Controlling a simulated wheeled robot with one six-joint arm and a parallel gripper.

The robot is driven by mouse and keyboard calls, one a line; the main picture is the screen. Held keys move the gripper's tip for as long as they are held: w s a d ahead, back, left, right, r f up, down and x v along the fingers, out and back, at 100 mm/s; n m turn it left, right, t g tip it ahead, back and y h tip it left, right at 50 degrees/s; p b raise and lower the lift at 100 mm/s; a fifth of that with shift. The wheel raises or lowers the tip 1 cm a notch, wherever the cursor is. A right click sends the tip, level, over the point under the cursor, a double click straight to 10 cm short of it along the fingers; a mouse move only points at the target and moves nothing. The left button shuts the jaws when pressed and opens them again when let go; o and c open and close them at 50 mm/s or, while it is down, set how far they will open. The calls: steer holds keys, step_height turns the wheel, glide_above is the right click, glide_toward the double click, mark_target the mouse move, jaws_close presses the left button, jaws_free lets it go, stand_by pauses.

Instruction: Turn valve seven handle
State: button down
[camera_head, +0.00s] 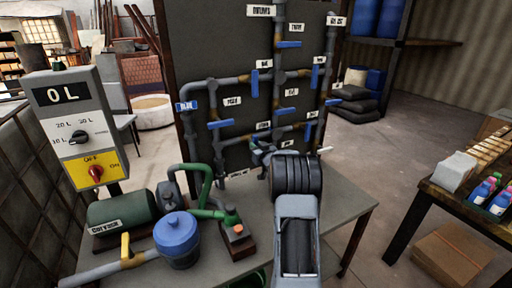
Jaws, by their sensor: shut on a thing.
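A dark upright panel (220,60) carries grey pipes (279,100) with several blue lever handles and small white labels. Most labels are too small to read surely, so I cannot tell which one says seven. Blue levers show at the upper left (255,83), at the left (220,124) and at the lower right (286,138). My gripper (259,152) is at the lowest pipes, below a small label (263,125). It is shut on what seems to be a valve handle there, mostly hidden by the gripper and my dark wrist.
A grey table (345,205) stands before the panel, with a blue lidded pot (177,238), a green tank (121,216) and green pipework (205,180). A control box (75,125) stands left. A wooden table (455,200) with bottles is at right. Floor between the tables is clear.

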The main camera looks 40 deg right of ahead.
stand_by(0.4)
steer(key=c, duration=1)
jaws_free()
steer(key=shift+s, duration=0.15)
steer(key=s, duration=0.4)
steer(key=s+a+b, duration=0.1)
steer(key=s, duration=0.4)
steer(key=s+a, duration=0.1)
steer(key=s, duration=0.3)
steer(key=shift+s+b, duration=0.25)
steer(key=shift+b, duration=0.05)
